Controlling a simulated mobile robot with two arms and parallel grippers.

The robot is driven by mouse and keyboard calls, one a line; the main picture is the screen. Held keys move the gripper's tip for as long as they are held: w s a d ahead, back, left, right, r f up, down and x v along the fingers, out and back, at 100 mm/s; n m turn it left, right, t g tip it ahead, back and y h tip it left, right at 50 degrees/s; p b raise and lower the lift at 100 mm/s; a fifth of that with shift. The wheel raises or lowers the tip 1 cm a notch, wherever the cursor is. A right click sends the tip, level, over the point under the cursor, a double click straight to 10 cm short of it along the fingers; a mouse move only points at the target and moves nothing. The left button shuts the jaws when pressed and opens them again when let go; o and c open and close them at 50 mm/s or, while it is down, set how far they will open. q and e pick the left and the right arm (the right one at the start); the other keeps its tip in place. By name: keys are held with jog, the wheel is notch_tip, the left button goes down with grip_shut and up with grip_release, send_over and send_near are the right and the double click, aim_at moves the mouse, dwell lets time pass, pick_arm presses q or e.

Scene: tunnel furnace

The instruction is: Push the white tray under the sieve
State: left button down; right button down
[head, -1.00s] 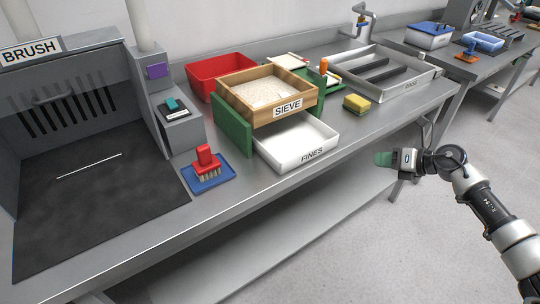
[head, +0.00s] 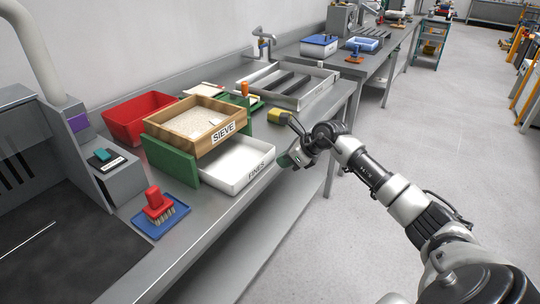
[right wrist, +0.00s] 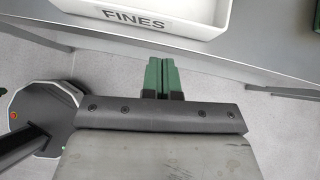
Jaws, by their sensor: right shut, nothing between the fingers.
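The white tray (head: 238,170), labelled FINES, sits on the metal bench and sticks out from under the front of the wooden sieve (head: 212,142). The sieve holds pale grainy material and rests on green supports (head: 168,160). My right gripper (head: 284,160) is just in front of the tray's right front side, past the bench edge. In the right wrist view its green fingers (right wrist: 162,76) are shut with nothing between them, and the tray's labelled wall (right wrist: 150,20) lies ahead, apart from the fingertips. My left gripper is out of view.
A red bin (head: 140,118) stands behind the sieve. A red brush (head: 157,203) on a blue plate (head: 160,222) stands to the left. A yellow sponge (head: 279,117) lies right of the tray. A grey metal tray (head: 300,92) is farther back.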

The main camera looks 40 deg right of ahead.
aim_at(263, 161)
jog(key=shift+w+a+f+p, duration=0.15)
jog(key=shift+w+a, duration=0.2)
jog(key=shift+w, duration=0.3)
jog(key=shift+w+a+p, duration=0.1)
jog(key=shift+w+a, duration=0.3)
jog(key=shift+w, duration=0.25)
jog(key=shift+w+a+f+p, duration=0.15)
jog(key=shift+w+a, duration=0.2)
jog(key=shift+w, duration=0.3)
